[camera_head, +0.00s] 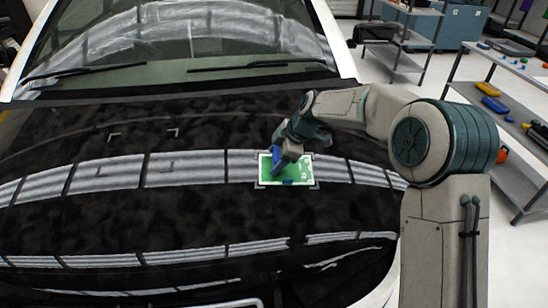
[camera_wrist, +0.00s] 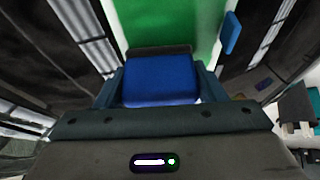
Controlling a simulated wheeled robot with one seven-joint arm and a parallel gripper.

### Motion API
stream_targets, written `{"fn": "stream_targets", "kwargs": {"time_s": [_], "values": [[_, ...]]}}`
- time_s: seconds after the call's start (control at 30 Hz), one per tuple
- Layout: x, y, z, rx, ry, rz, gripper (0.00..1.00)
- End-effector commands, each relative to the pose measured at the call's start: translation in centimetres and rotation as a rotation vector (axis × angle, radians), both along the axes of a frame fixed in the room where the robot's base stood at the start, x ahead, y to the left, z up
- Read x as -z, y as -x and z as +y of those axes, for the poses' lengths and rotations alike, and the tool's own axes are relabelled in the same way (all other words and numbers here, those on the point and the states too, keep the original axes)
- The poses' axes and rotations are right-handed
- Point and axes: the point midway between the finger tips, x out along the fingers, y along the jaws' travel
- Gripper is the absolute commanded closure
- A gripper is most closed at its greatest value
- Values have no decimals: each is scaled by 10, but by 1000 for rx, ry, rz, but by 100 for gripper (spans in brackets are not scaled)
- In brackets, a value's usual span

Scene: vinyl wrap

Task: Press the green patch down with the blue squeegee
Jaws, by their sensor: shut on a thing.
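The green patch (camera_head: 300,172), with a pale border, lies on the black car hood within corner marks. In the wrist view the green patch (camera_wrist: 196,30) fills the top middle. My gripper (camera_head: 285,154) is over the left part of the patch. It is shut on the blue squeegee (camera_wrist: 160,80), which sits between the two fingers; the squeegee also shows in the head view (camera_head: 276,160). A dark edge strip of the squeegee lies against or just above the green surface; I cannot tell if it touches.
A small blue tab (camera_head: 288,182) is at the patch's near edge, and a blue piece (camera_wrist: 231,33) shows at its side in the wrist view. Other corner marks (camera_head: 143,134) are on the hood to the left. The windshield and wipers (camera_head: 85,70) lie behind. Shelves (camera_head: 500,105) with tools stand right.

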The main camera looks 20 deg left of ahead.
Motion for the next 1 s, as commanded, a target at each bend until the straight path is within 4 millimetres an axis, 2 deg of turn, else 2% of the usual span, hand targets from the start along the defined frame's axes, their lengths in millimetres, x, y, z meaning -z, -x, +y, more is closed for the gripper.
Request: {"fn": "stream_targets", "kwargs": {"time_s": [0.2,0.63,1.0], "values": [[4,-7,-14,3,2,1,55],[3,-8,-17,2,2,1,55],[4,-17,-35,2,2,1,55]]}}
